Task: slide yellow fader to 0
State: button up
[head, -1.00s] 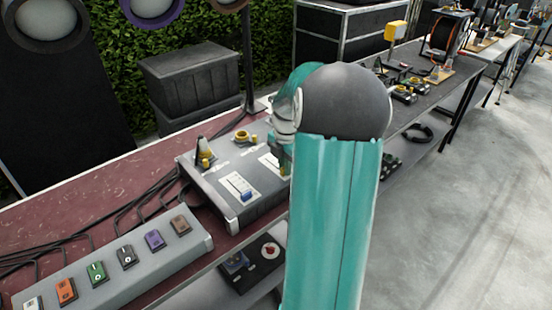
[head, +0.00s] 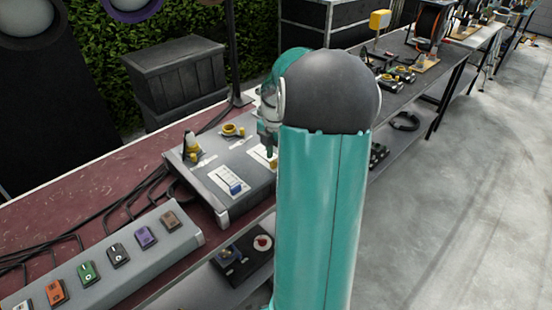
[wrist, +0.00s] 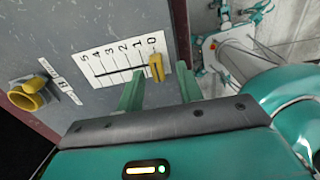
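The yellow fader (wrist: 157,67) shows in the wrist view on a white scale plate (wrist: 110,62) marked 5 to 0. It stands at the 0 end of the slot, in line with the 0 mark. My gripper (wrist: 160,68) is open, its two teal fingers apart with the fader between their tips from this view. I cannot tell whether either finger touches it.
A blue fader (head: 235,188) is on another white plate left of my gripper. A yellow ring knob (wrist: 25,95) and a yellow-based lever (head: 192,150) are on the box. A switch strip (head: 120,250) stands front left. Cables lie on the red tabletop (head: 110,180).

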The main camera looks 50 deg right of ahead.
aim_at(276, 161)
notch_tip(276, 161, up, 12)
dwell(0.3)
dwell(0.4)
jog(key=a+r+m+t+h, duration=0.15)
jog(key=a+m, duration=0.25)
jog(key=a, duration=0.6)
jog(key=a+r+m+t, duration=0.1)
jog(key=a+r+m, duration=0.2)
jog(key=a, duration=0.7)
jog(key=s+a+f+m+t, duration=0.1)
jog(key=s+a+m, duration=0.3)
jog(key=a, duration=0.4)
jog(key=s+a+f+m+t+y, duration=0.1)
jog(key=s+a+f+m+t, duration=0.1)
jog(key=s+a+m, duration=0.3)
jog(key=a+m, duration=0.1)
jog(key=a, duration=0.2)
jog(key=shift+s+a, duration=0.25)
jog(key=shift+a, duration=0.05)
